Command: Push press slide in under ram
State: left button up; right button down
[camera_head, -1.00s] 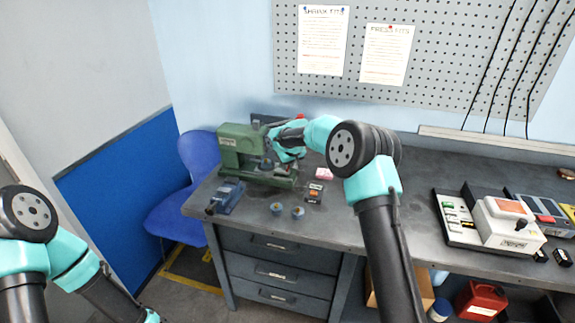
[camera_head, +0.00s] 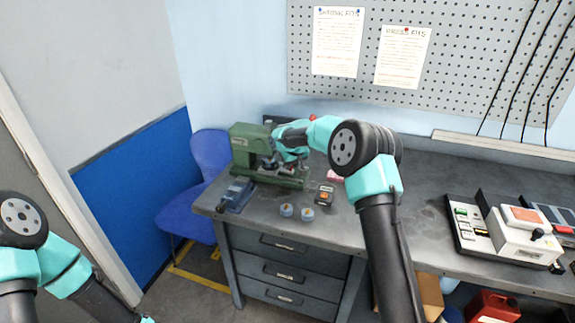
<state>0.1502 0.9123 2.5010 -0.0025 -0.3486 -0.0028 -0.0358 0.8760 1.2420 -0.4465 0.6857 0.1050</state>
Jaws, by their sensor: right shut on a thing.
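The green press (camera_head: 247,133) stands on the back left of the grey bench, its long green base (camera_head: 288,179) reaching to the right. My right gripper (camera_head: 277,154) is at the press's working gap, close by the ram, and shut on the press slide. The jaws and the teal wrist hide most of the slide, so I cannot tell how far it sits under the ram. My left arm is low at the left, and its gripper is below the picture's bottom edge.
A blue vise (camera_head: 236,194) stands in front of the press. Two small round blue-grey pots (camera_head: 287,210) and a small dark box with an orange mark (camera_head: 325,196) lie nearby. A white-and-red device (camera_head: 521,230) is at the right.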

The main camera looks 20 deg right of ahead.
jog(key=shift+w+a, duration=0.1)
jog(key=shift+a, duration=0.1)
jog(key=c, duration=1)
grip_release()
jog(key=shift+a, duration=0.1)
jog(key=v, duration=1.7)
jog(key=shift+r, duration=0.2)
